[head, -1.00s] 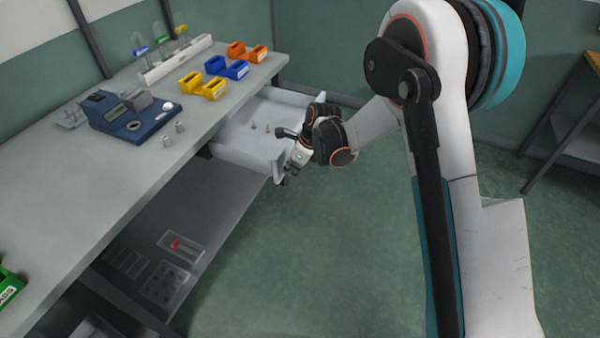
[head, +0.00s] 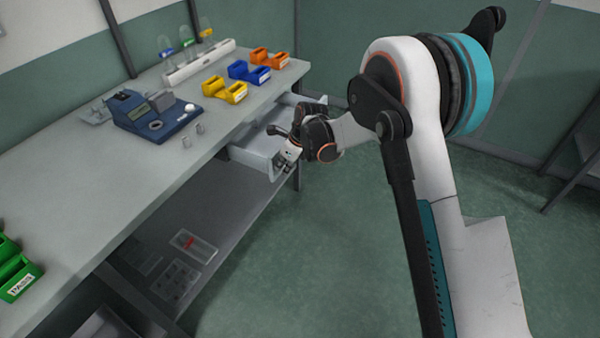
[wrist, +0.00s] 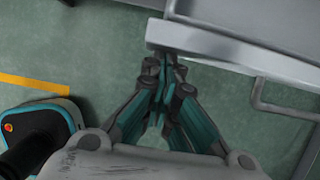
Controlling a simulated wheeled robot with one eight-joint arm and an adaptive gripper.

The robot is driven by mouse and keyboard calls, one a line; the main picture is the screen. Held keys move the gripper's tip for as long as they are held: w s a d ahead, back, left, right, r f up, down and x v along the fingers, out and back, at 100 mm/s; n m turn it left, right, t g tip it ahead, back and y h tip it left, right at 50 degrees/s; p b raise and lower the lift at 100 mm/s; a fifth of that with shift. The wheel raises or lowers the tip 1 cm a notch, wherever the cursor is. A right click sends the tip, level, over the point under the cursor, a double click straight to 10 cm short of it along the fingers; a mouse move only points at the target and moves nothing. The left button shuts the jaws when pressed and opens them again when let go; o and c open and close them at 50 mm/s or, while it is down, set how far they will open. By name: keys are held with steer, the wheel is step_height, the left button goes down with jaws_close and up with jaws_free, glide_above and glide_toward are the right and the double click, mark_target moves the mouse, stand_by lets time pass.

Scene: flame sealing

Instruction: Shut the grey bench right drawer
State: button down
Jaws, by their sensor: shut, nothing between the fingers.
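The grey bench (head: 95,190) runs along the left in the head view. Its right drawer (head: 252,157) stands partly open, sticking out from under the far right part of the top. My gripper (head: 283,165) is at the drawer's front in the head view, and its fingertips are partly hidden there. In the wrist view my gripper (wrist: 165,70) is shut and empty, with its fingertips close against the pale front edge of the drawer (wrist: 225,50). I cannot tell for sure whether they touch it.
On the bench stand a blue device (head: 155,115), yellow bins (head: 225,90), blue bins (head: 250,72), orange bins (head: 270,58) and a white rack (head: 200,65). Green bins (head: 18,275) sit at the near left. A lower shelf (head: 215,225) holds flat trays. The floor (head: 330,250) right of the bench is clear.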

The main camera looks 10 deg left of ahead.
steer(key=w+a, duration=0.2)
steer(key=a, duration=0.3)
steer(key=w+a, duration=0.2)
steer(key=a, duration=0.4)
steer(key=w+a, duration=0.2)
steer(key=a, duration=0.4)
steer(key=shift+p, duration=0.4)
steer(key=shift+w+a, duration=0.1)
steer(key=shift+r, duration=0.1)
